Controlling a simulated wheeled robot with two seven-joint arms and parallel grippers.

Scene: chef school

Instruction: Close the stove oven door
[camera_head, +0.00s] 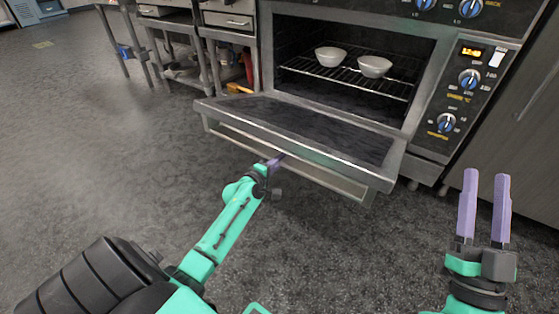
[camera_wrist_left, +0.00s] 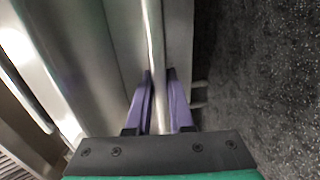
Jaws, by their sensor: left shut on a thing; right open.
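The oven door (camera_head: 310,128) is hinged down and lies open, nearly flat, in front of the oven cavity (camera_head: 350,48). Its long metal handle (camera_head: 325,177) runs along the front edge. My left gripper (camera_head: 276,161) reaches the handle near its middle from the front. In the left wrist view the purple fingers (camera_wrist_left: 159,73) are on either side of the handle bar (camera_wrist_left: 154,35), shut on it. My right gripper (camera_head: 486,175) is open and empty, to the right of the door and apart from it.
Two pale bowls, a left one (camera_head: 331,56) and a right one (camera_head: 374,66), stand on the wire rack (camera_head: 350,81) inside the oven. The control panel (camera_head: 470,85) is right of the cavity. Steel tables (camera_head: 183,30) stand at left. The floor (camera_head: 110,150) in front is clear.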

